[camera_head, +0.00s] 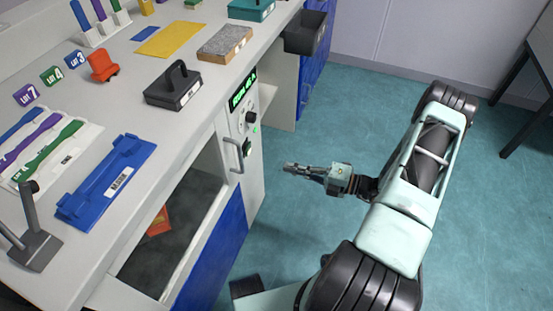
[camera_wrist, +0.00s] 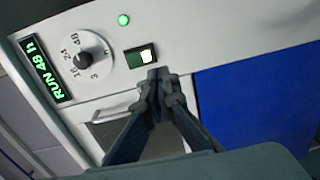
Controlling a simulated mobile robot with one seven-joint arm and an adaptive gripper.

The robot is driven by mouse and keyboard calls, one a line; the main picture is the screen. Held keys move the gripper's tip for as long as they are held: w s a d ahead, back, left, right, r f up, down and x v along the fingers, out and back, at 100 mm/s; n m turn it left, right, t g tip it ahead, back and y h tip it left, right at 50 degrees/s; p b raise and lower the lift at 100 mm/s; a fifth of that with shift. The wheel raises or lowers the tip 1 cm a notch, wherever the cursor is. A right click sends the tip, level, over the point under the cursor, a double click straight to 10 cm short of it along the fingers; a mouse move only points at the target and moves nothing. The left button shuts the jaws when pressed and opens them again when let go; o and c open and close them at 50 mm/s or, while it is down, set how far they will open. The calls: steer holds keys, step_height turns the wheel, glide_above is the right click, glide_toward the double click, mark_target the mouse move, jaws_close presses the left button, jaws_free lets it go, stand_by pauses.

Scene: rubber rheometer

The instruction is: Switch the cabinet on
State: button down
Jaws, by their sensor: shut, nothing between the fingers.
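The cabinet's control panel (camera_head: 242,118) is on the bench front. In the wrist view its display (camera_wrist: 47,72) reads "RUN 48 h" in lit green. Beside it is a black round knob (camera_wrist: 83,60) with a numbered dial. A small round lamp (camera_wrist: 124,20) glows green. The switch (camera_wrist: 140,56) is a dark green rocker with a bright white patch at its right end. My gripper (camera_head: 287,168) is shut and empty, in front of the panel. In the wrist view its fingertips (camera_wrist: 159,73) appear just below and right of the switch; whether they touch it cannot be told.
A handle (camera_head: 235,156) sticks out from the cabinet front. Left of it is an open compartment (camera_head: 185,215) with an orange item inside. On the bench stand a black handled block (camera_head: 173,92), a blue tray (camera_head: 107,180) and an orange object (camera_head: 103,66).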

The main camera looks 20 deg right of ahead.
steer(key=shift+f+v, duration=0.2)
steer(key=shift+v, duration=0.9)
